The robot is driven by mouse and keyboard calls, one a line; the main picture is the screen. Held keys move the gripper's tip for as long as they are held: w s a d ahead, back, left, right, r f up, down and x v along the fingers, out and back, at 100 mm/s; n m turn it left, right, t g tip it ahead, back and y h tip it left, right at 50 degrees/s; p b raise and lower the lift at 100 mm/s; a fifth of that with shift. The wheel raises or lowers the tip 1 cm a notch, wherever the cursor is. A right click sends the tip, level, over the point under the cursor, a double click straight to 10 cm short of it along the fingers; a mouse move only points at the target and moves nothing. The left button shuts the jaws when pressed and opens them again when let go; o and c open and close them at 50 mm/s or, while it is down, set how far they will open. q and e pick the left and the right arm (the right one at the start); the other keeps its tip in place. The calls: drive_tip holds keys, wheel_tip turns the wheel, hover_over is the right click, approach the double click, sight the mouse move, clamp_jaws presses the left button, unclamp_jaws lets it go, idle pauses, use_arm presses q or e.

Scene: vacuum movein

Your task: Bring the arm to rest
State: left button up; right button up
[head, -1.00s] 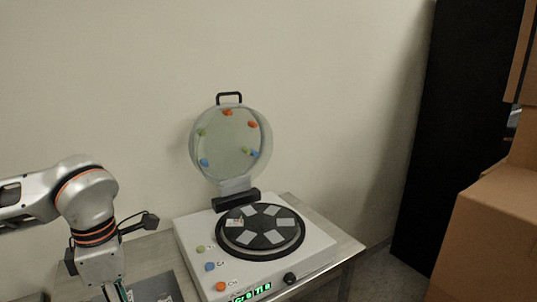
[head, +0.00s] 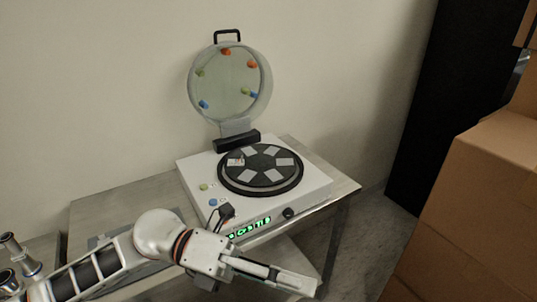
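My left arm comes in from the lower left, and its gripper (head: 298,284) points right in front of the vacuum machine (head: 325,186), over the table's front edge. The fingers show nearly edge-on, so I cannot tell whether they are open or shut. I see nothing held in them. The machine is white, with its round clear lid (head: 230,84) raised and a black round plate (head: 260,170) bearing several grey pads. A small light piece lies on one pad at the plate's upper left. My wrist hides part of the front panel's buttons. My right gripper is not in view.
The machine stands on a grey metal table (head: 120,199) against a pale wall. Cardboard boxes (head: 470,215) are stacked at the right, before a tall black cabinet (head: 450,110). Floor shows between the table and the boxes.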

use_arm(q)
drive_tip(key=w+a+r+n+t+h, duration=0.2)
drive_tip(key=w+n+t+h, duration=0.3)
drive_tip(key=w+n+t, duration=0.6)
drive_tip(key=w+a+f+n+t+y, duration=0.25)
drive_tip(key=f+n+t+y, duration=0.2)
drive_tip(key=n, duration=0.35)
drive_tip(key=w+a+f+n+t+y, duration=0.1)
drive_tip(key=a+f+n+t+y, duration=0.25)
drive_tip(key=f+n+t, duration=0.35)
drive_tip(key=s+a+f+n+g+y+p, duration=0.1)
drive_tip(key=a+f+n+y, duration=0.25)
drive_tip(key=f+n, duration=0.2)
drive_tip(key=s+a+f+n+y, duration=0.1)
drive_tip(key=a+f+n+y, duration=0.3)
drive_tip(key=f, duration=0.3)
drive_tip(key=s+a+f+n+g+y, duration=0.2)
drive_tip(key=s+a+f, duration=0.2)
drive_tip(key=s+f, duration=0.2)
drive_tip(key=s+a+f+n+g+y, duration=0.1)
drive_tip(key=s+a+f+n+g, duration=0.2)
drive_tip(key=s+f, duration=0.3)
wheel_tip(320, 180, down, 5)
drive_tip(key=shift+s+a+r+y, duration=0.1)
drive_tip(key=shift+s+a+y, duration=0.2)
drive_tip(key=shift+a, duration=0.6)
drive_tip(key=shift+w, duration=0.1)
